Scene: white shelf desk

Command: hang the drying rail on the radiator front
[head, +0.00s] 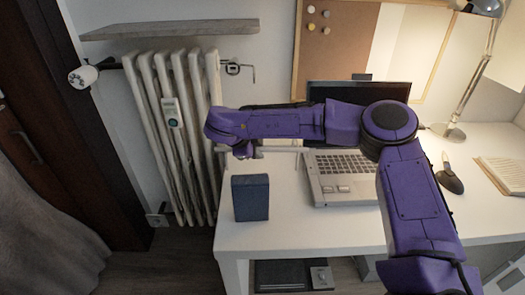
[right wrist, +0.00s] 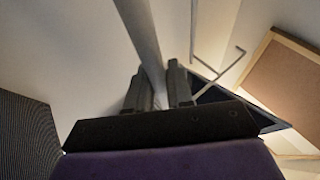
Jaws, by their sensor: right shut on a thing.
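The drying rail shows in the right wrist view as a pale grey bar (right wrist: 142,38), with thin bent rods (right wrist: 222,70) to its right. In the head view only a short pale strip of it (head: 284,149) shows beside my right gripper; the arm hides the rest. My right gripper (head: 245,151) is shut on the bar, whose near end lies between the fingers (right wrist: 156,82). It is over the desk's left part, right of the radiator. The white ribbed radiator (head: 182,130) stands against the wall at the left, with a small device (head: 172,112) on its front. My left gripper is not in view.
A dark blue box (head: 251,198) stands at the desk's left edge, just below the gripper in the picture. An open laptop (head: 340,188) is right of it. A wall shelf (head: 170,30) hangs above the radiator. A curtain (head: 45,225) is at lower left.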

